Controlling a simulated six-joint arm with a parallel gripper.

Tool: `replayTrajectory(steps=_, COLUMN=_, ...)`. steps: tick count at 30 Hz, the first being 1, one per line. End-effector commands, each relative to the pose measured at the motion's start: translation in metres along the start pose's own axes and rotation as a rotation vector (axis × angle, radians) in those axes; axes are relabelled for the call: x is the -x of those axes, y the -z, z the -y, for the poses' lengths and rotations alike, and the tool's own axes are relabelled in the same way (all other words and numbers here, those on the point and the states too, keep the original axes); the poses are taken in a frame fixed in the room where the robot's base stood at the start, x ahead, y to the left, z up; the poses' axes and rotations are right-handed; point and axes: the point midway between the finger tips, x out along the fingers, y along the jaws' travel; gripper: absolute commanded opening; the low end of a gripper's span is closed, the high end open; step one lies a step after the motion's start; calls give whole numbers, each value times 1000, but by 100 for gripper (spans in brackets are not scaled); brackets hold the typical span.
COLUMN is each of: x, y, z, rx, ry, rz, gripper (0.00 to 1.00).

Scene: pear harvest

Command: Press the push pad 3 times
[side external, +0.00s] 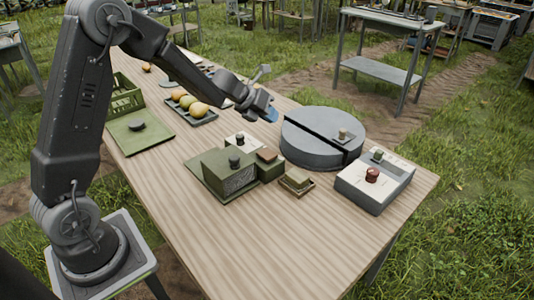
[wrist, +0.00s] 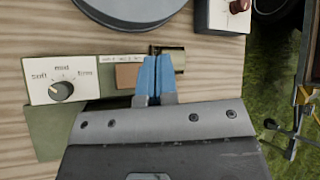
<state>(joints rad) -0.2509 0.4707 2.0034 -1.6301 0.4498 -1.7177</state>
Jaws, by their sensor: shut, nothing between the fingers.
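A flat brown pad (side external: 266,155) sits on a small green block beside the green box with a dial. It shows in the wrist view (wrist: 127,76), just left of my fingers. A separate low tan block (side external: 296,179) on a brassy base lies to its right; the brassy part (wrist: 179,60) is partly hidden behind my fingers in the wrist view. No marking shows which of the two is the push pad. My gripper (side external: 271,113), with blue fingertips (wrist: 158,60), is shut and empty. It is raised above the table, apart from both.
The dial (wrist: 61,91) reads soft, mid and firm. A grey round turntable (side external: 305,148) stands behind the pads. A pale control box (side external: 374,183) with a red knob is at right. A tray of pears (side external: 205,117) is at left. The front tabletop (side external: 250,240) is clear.

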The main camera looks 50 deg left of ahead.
Motion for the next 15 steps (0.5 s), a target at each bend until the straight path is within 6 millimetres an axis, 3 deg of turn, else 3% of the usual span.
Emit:
replayTrajectory(steps=6, x=4, y=5, z=-15, rx=139, ry=-43, rz=28, gripper=0)
replayTrajectory(steps=15, x=4, y=5, z=-15, rx=146, ry=-45, rz=30, gripper=0)
